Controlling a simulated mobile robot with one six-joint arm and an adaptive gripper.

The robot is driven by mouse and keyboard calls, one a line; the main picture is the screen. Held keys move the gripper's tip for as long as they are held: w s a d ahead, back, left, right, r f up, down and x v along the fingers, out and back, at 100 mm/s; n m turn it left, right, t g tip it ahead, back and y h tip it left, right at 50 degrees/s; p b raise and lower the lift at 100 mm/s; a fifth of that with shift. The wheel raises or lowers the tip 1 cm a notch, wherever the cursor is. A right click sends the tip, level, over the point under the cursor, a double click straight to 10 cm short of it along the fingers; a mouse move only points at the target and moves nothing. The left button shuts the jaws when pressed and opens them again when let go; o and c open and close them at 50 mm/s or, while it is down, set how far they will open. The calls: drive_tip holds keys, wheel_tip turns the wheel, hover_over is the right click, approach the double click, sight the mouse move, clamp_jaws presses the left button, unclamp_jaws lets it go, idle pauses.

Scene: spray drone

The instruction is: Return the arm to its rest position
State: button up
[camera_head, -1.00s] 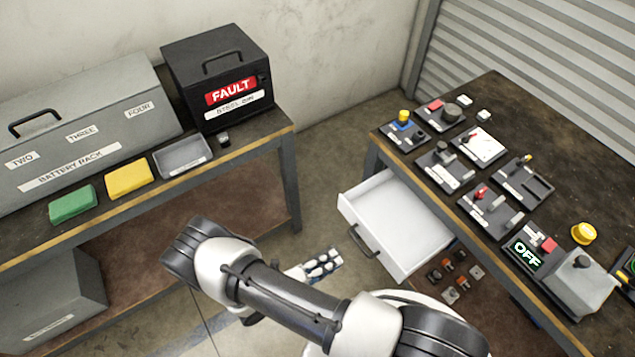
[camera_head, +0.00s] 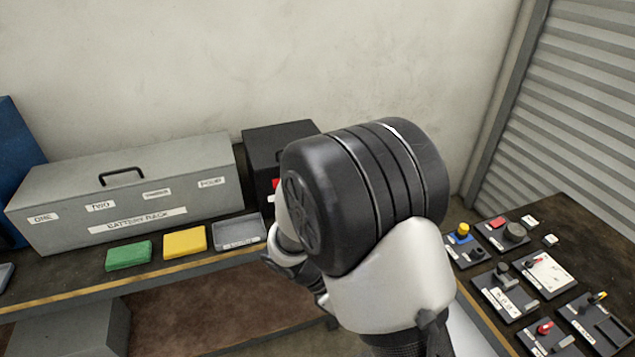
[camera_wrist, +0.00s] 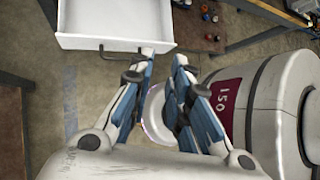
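My gripper (camera_wrist: 163,55) shows in the wrist view with its two blue-grey fingers apart and nothing between them. In the head view my raised, folded arm fills the middle. Its large dark joint hides most of the black FAULT box (camera_head: 272,143) and most of the drawer. The gripper's fingers cannot be made out there.
The grey battery box (camera_head: 130,190) stands on the left bench with a green block (camera_head: 128,254), a yellow block (camera_head: 184,242) and a grey tray (camera_head: 238,232). The right bench (camera_head: 590,235) holds several control panels. A white cylinder with a maroon label (camera_wrist: 270,105) is close right of my gripper.

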drive_tip(key=s+d+r+m+t+y, duration=0.1)
drive_tip(key=s+r+m+t+y, duration=0.2)
drive_tip(key=s+r+m, duration=0.3)
drive_tip(key=s+d+r+m+t+y, duration=0.1)
drive_tip(key=s+r+m+t+y, duration=0.2)
drive_tip(key=r+m, duration=1.1)
drive_tip(key=s+y, duration=0.2)
drive_tip(key=s, duration=0.1)
drive_tip(key=shift+s+d+t+y, duration=0.15)
drive_tip(key=shift+s+t+y, duration=0.15)
drive_tip(key=shift+y, duration=0.1)
drive_tip(key=shift+w+d, duration=0.1)
drive_tip(key=shift+d, duration=0.1)
